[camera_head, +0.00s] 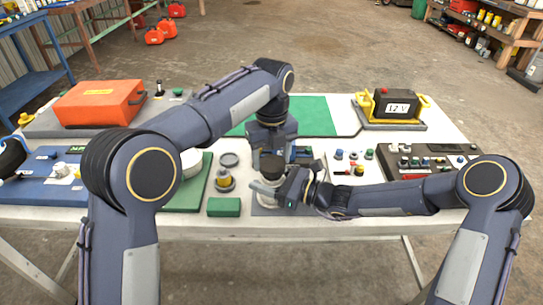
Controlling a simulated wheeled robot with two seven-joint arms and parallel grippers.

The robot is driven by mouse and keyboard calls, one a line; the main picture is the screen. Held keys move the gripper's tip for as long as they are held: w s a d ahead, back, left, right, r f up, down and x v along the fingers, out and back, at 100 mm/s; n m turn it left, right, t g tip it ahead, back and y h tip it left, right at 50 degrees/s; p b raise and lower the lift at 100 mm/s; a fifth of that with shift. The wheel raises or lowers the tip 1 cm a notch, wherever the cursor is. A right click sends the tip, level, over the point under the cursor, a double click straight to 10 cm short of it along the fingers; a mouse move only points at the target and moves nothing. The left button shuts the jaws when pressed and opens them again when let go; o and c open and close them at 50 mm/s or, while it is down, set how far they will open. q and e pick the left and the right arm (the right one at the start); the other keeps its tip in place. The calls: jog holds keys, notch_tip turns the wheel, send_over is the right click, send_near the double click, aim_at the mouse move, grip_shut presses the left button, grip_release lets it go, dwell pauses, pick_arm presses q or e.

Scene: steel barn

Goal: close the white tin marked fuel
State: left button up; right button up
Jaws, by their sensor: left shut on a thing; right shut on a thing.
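A white tin (266,201) stands upright on a grey mat near the front middle of the table. Its marking is too small and too covered to read. A dark round lid (271,168) is at the top of the tin. My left gripper (270,158) points down from above and is shut on the dark lid. My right gripper (279,190) comes in from the right and is shut on the tin's side, hiding part of it. I cannot tell whether the lid is seated or only resting on the tin.
A small jar with a yellow band (224,181) and a green block (224,207) stand just left of the tin. A control panel (433,163) lies to the right. A 12 V battery (396,103) and an orange case (98,103) are at the back.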

pick_arm(q)
jog(key=shift+f, duration=0.1)
jog(key=shift+f, duration=0.8)
jog(key=shift+f, duration=0.55)
jog(key=o, duration=0.6)
pick_arm(e)
grip_shut()
pick_arm(q)
jog(key=o, duration=0.3)
jog(key=shift+o, duration=0.2)
jog(key=shift+d, duration=0.1)
